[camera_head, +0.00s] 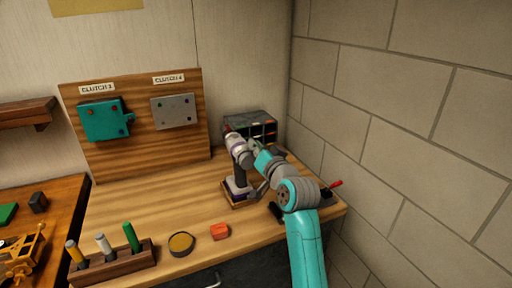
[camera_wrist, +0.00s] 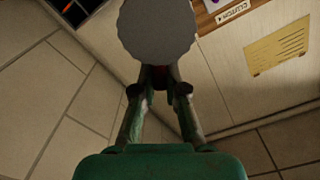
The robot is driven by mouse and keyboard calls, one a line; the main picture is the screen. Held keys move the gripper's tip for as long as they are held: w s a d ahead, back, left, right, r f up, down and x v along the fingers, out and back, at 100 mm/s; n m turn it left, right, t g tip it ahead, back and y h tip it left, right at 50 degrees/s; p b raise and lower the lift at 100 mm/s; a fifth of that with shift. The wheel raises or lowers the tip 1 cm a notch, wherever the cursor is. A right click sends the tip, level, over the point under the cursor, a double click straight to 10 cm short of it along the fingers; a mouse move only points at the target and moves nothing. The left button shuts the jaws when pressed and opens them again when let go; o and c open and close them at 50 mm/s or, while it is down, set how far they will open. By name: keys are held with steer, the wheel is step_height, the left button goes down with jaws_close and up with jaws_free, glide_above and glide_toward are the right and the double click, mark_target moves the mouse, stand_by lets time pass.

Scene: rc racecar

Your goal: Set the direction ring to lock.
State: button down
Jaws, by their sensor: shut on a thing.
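A cordless drill (camera_head: 239,151) with a pale grey body and dark handle stands upright in a wooden cradle (camera_head: 240,203) on the bench. My gripper (camera_wrist: 160,78) is at the drill's near right side, its fingers drawn together. In the wrist view a large grey disc with a finely scalloped edge (camera_wrist: 157,28), seemingly the direction ring, fills the top middle. My fingertips meet at its lower edge, around a small dark red part. The disc partly hides the contact. No ring markings are readable, so its setting cannot be told.
A backboard (camera_head: 140,142) holds a teal clutch box (camera_head: 101,121) and a grey plate (camera_head: 173,111). A dark drawer box (camera_head: 250,126) stands behind the drill. A peg rack (camera_head: 115,266), round tin (camera_head: 181,243) and red block (camera_head: 220,231) line the front edge. A block wall bounds the right.

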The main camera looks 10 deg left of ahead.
steer(key=shift+s+a+r+n, duration=0.15)
steer(key=shift+a+n, duration=0.1)
steer(key=shift+n, duration=0.4)
steer(key=shift+s+a+r+n, duration=0.15)
steer(key=shift+a+n, duration=0.1)
steer(key=shift+n, duration=0.4)
steer(key=shift+s+a+n, duration=0.2)
steer(key=shift+a+n, duration=0.05)
steer(key=shift+n, duration=0.55)
steer(key=shift+s+a+n, duration=0.15)
steer(key=shift+a+n, duration=0.1)
steer(key=shift+n, duration=0.55)
steer(key=c, duration=1.2)
jaws_free()
steer(key=shift+s, duration=0.1)
steer(key=v, duration=1.1)
steer(key=shift+s+d, duration=0.25)
steer(key=shift+s, duration=0.05)
